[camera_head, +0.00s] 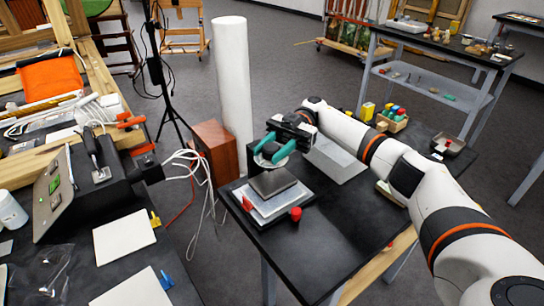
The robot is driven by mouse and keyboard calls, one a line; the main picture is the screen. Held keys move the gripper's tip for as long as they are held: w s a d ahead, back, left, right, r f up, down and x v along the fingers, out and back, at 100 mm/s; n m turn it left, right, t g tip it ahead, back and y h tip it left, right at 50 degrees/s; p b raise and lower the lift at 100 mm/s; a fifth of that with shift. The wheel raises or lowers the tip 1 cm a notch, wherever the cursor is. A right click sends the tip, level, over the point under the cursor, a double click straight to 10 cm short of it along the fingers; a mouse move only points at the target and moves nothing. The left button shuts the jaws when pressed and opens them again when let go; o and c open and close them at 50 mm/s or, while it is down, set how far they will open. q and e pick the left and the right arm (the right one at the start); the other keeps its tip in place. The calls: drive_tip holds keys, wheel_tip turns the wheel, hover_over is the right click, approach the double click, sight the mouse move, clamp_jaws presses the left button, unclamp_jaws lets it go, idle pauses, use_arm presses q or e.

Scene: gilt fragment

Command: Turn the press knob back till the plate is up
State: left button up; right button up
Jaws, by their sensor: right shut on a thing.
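The press stands at the near left corner of the dark table, with a dark grey upper plate (272,182) above a lighter grey base plate (268,210). I cannot tell from here how large any gap between the plates is. My right gripper (274,152) is above the press, its teal fingers pointing down and closed around the press knob. The fingers hide most of the knob; only a pale rounded part shows between them. My left gripper is not in view.
A wooden box (215,152) and a white column (232,90) stand behind the table's left edge. A light sheet (335,158) lies under my right arm. The table front is mostly clear.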

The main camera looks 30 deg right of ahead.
sight(271, 147)
drive_tip(key=shift+n+g, duration=0.3)
drive_tip(key=shift+g, duration=0.1)
drive_tip(key=o, duration=1)
drive_tip(key=shift+a, duration=0.1)
drive_tip(key=shift+r, duration=0.1)
wheel_tip(271, 147, up, 10)
drive_tip(key=shift+f, duration=0.1)
